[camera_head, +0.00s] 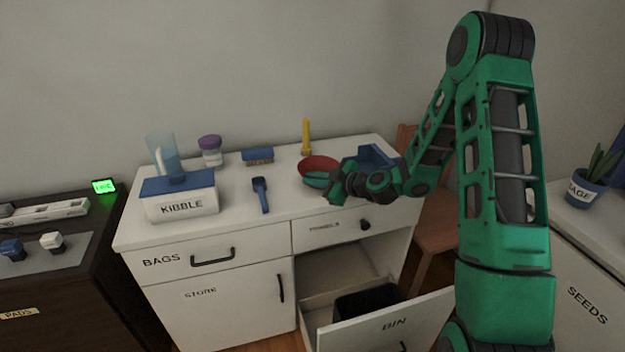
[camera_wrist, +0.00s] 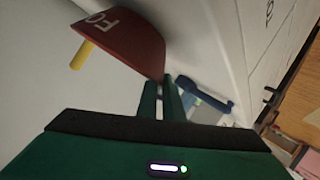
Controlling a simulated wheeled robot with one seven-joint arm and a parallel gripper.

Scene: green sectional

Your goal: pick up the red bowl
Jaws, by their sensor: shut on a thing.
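The red bowl (camera_head: 318,162) is toward the right of the white cabinet top, partly hidden by my gripper. I cannot tell whether the bowl's base touches the cabinet top.
A yellow upright item (camera_head: 306,137) stands behind the bowl. A blue scoop (camera_head: 261,194), a blue brush-like block (camera_head: 258,156), a purple-lidded jar (camera_head: 210,151) and a KIBBLE box (camera_head: 181,203) are to the left. The BIN drawer (camera_head: 392,325) below is pulled open.

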